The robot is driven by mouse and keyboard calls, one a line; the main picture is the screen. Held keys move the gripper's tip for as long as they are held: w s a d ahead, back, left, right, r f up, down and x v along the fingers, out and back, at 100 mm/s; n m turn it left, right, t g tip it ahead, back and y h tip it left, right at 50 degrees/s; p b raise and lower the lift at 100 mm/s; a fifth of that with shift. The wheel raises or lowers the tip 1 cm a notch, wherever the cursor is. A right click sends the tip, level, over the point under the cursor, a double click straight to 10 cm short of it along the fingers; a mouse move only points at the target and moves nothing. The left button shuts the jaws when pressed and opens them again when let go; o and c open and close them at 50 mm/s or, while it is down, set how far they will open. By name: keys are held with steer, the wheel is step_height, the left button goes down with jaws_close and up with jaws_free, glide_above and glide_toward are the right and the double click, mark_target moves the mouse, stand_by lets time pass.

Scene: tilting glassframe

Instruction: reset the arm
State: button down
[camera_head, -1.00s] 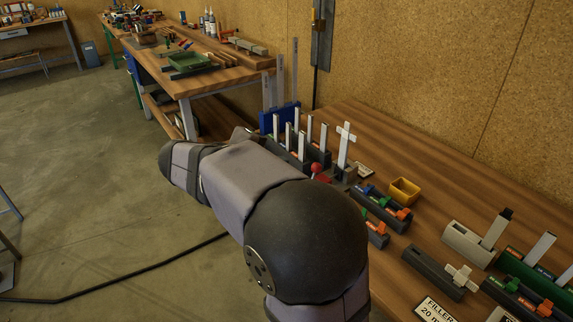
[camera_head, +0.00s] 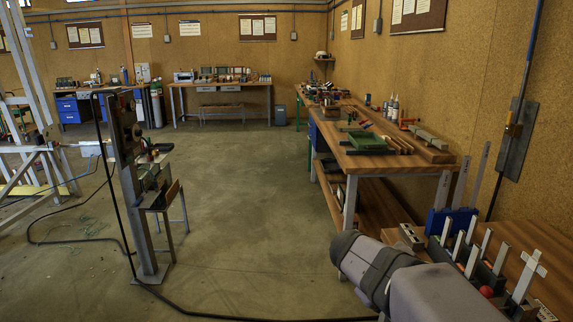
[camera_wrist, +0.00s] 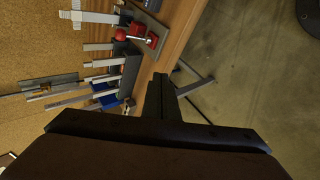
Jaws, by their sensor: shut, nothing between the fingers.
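My gripper (camera_wrist: 161,88) shows in the wrist view as a dark shape with its fingers together and nothing between them. It hangs near the edge of the wooden bench, with the floor below and to the right. In the head view my arm reaches in at the bottom right, and my gripper cannot be made out there. Beside the arm stands a row of upright pale bars in dark holders (camera_head: 483,272). A white cross-shaped piece (camera_head: 528,272) stands at the right end of that row.
The bench (camera_head: 520,238) borders the corkboard wall. A red ball-topped lever (camera_wrist: 121,35) sits among the bars. A second bench (camera_head: 400,162) holds a green tray (camera_head: 367,140). A metal stand (camera_head: 133,195) with a cable is at left. The middle floor (camera_head: 255,205) is clear.

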steer(key=s+a+f+g+y+p, duration=0.2)
steer(key=s+a+f+y, duration=0.5)
steer(key=s+a+f, duration=0.45)
steer(key=s+a+r+m+g+y+p, duration=0.1)
steer(key=s+a+r+m+p, duration=0.2)
steer(key=s+p, duration=0.4)
steer(key=shift+r+m+y+p, duration=0.3)
steer(key=shift+r+p, duration=0.45)
steer(key=shift+p, duration=0.05)
